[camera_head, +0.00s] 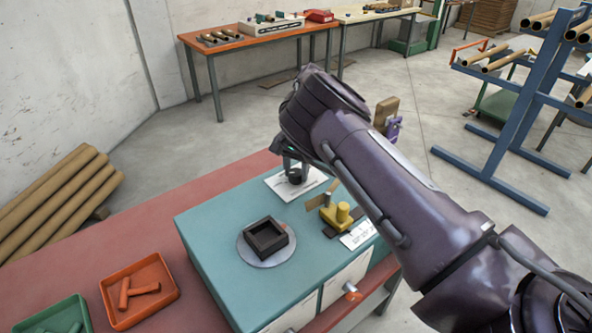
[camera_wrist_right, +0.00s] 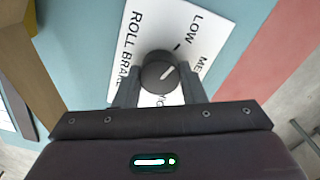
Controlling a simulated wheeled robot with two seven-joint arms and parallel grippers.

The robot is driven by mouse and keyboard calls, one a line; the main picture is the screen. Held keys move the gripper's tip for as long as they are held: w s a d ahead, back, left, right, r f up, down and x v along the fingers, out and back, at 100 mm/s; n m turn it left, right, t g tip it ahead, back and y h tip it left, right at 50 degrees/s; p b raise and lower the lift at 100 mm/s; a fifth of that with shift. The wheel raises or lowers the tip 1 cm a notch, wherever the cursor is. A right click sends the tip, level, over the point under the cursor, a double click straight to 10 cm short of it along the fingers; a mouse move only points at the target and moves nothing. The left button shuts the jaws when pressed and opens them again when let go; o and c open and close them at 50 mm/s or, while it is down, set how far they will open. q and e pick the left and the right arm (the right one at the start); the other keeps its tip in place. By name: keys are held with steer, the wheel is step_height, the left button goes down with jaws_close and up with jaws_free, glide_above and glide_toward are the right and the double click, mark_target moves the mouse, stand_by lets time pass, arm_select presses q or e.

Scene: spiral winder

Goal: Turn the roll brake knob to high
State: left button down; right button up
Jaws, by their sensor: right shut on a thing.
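The roll brake knob (camera_wrist_right: 158,72) is a round dark knob on a white label plate (camera_wrist_right: 135,30) marked ROLL BRAKE, LOW and the start of ME; the rest of the lettering is covered. My right gripper (camera_wrist_right: 158,82) is shut on the knob, one finger on each side. In the head view the right gripper (camera_head: 294,174) reaches down to the white plate (camera_head: 312,186) at the back of the teal machine top. My left gripper is not in view.
On the teal top (camera_head: 215,215), a square black block (camera_head: 268,238) sits on a grey disc, and a yellow fixture (camera_head: 340,214) stands close to the right gripper. An orange tray (camera_head: 138,288) and a green tray (camera_head: 50,316) lie at the left.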

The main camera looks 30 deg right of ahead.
steer(key=m, duration=0.6)
steer(key=shift+m, duration=0.4)
steer(key=m, duration=0.3)
steer(key=shift+m, duration=0.3)
steer(key=m, duration=0.3)
steer(key=shift+m, duration=0.3)
steer(key=m, duration=0.7)
steer(key=shift+r, duration=0.1)
steer(key=m, duration=0.6)
steer(key=shift+m, duration=0.4)
steer(key=o, duration=1)
